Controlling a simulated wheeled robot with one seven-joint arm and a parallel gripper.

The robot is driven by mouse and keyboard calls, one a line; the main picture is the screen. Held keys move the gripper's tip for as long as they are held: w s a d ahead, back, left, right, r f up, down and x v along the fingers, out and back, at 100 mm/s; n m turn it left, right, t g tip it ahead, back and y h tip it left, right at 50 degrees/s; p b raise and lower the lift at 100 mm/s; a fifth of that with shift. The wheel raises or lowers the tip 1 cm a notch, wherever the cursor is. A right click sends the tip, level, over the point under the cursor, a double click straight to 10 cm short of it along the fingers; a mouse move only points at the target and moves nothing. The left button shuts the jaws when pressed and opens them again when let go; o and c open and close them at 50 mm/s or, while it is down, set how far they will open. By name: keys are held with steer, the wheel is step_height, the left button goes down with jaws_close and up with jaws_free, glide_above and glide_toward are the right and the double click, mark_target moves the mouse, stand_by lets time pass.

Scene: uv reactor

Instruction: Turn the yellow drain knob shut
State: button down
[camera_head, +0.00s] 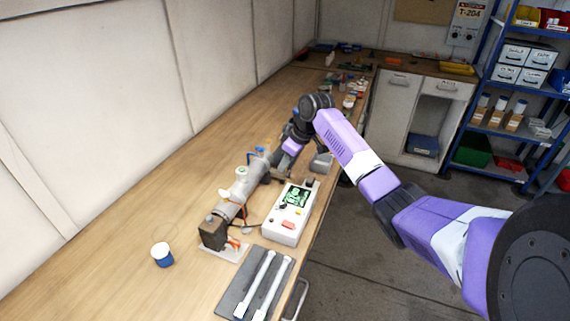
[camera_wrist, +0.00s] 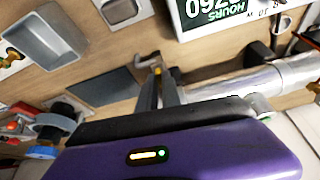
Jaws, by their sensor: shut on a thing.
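The reactor (camera_head: 240,185) is a silver cylinder lying along the bench, with a dark end block nearest the camera. Its silver body also shows at the right of the wrist view (camera_wrist: 285,76). My gripper (camera_wrist: 158,78) is at the reactor's far end, fingers close together. In the head view my gripper (camera_head: 279,161) partly covers that end, and the knob cannot be made out.
A white control box (camera_head: 285,230) with a green display stands right of the reactor. A grey tray (camera_wrist: 45,45) lies near my gripper. A dark mat (camera_head: 232,297) with white tubes and a blue-white jar (camera_head: 162,256) are nearer. The bench's left side is clear.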

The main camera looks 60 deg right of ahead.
steer(key=shift+a+r, duration=0.1)
steer(key=m+p, duration=0.1)
steer(key=m+h+p, duration=0.1)
steer(key=p, duration=0.1)
steer(key=shift+w+a+r+m, duration=0.1)
steer(key=shift+a+m, duration=0.1)
steer(key=shift+m, duration=0.1)
steer(key=m+h+p, duration=0.1)
steer(key=m+p, duration=0.1)
steer(key=m, duration=0.2)
steer(key=shift+w+a+m+g, duration=0.1)
steer(key=shift+m+g, duration=0.2)
steer(key=shift+g, duration=0.1)
steer(key=m+h, duration=0.1)
steer(key=m, duration=0.1)
steer(key=m+g, duration=0.1)
steer(key=m, duration=0.1)
steer(key=shift+w+a+h, duration=0.1)
steer(key=shift+w+h, duration=0.1)
steer(key=shift+h, duration=0.2)
steer(key=m+g, duration=0.1)
steer(key=m, duration=0.1)
steer(key=m+g, duration=0.1)
steer(key=m, duration=0.2)
steer(key=shift+w+h, duration=0.15)
steer(key=shift+h, duration=0.15)
steer(key=shift+m, duration=0.3)
steer(key=c, duration=1.5)
jaws_free()
steer(key=shift+c, duration=0.2)
